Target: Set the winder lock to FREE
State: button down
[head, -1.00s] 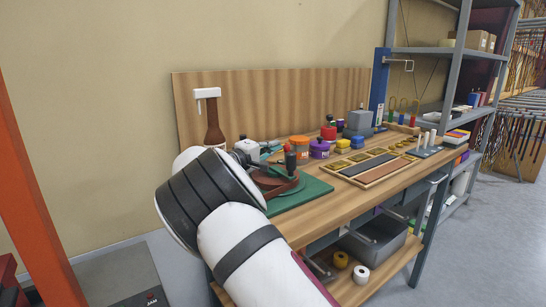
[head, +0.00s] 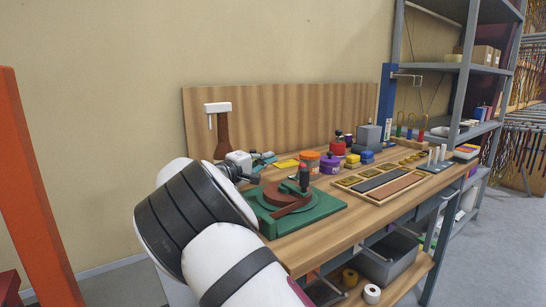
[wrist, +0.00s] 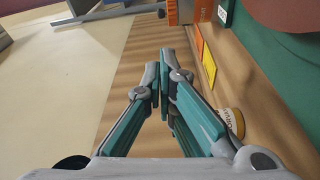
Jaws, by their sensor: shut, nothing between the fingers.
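The winder stands on the bench's near left part in the head view. It has a green base (head: 328,208), a brown disc (head: 277,192) and an upright dark-and-red knob (head: 304,178). My arm hides the base's left part. Which part is the lock, and its setting, cannot be read. My gripper shows small behind the winder in the head view (head: 264,160), apart from the knob. In the wrist view my gripper (wrist: 164,65) has its teal fingers together, with nothing between them. A dark green surface (wrist: 285,75) fills the upper right there.
A yellow card (head: 286,163), an orange tub (head: 309,160) and a purple tub (head: 329,164) stand behind the winder. A wooden tray (head: 385,183) lies to its right. The bench's front strip (head: 345,237) is clear.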

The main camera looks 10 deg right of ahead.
jog(key=v, duration=0.6)
jog(key=shift+s+a+f+p, duration=0.1)
jog(key=shift+a+f+p, duration=0.2)
jog(key=shift+a+p, duration=0.05)
jog(key=shift+a, duration=0.1)
